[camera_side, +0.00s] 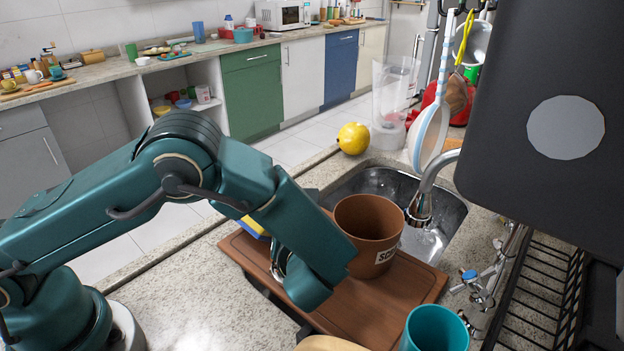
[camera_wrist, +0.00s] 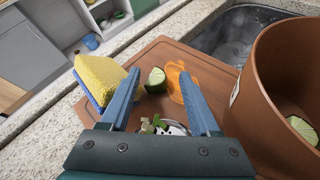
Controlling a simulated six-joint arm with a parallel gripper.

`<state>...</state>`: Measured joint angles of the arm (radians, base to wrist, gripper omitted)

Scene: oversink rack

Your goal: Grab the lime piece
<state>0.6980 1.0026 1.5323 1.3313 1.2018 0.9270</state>
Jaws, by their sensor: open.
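In the wrist view a dark green lime piece (camera_wrist: 155,80) with a pale cut face sits on the brown board (camera_wrist: 212,70). My gripper (camera_wrist: 158,76) is open and empty, its two blue fingers pointing toward the lime piece, which appears between their tips. I cannot tell how far the tips are from it. A second lime piece (camera_wrist: 303,131) lies inside the brown bin (camera_wrist: 262,95). In the side view my arm hides the first lime piece and most of the gripper; the bin (camera_side: 370,225) stands on the board (camera_side: 405,300) to their right.
A yellow and blue sponge (camera_wrist: 100,78) is left of the fingers. A flat orange patch (camera_wrist: 182,84) lies right of the lime piece. Small pale and green scraps (camera_wrist: 157,126) show between the fingers. The sink (camera_side: 385,182), faucet (camera_side: 432,185) and teal cup (camera_side: 435,328) are near the bin.

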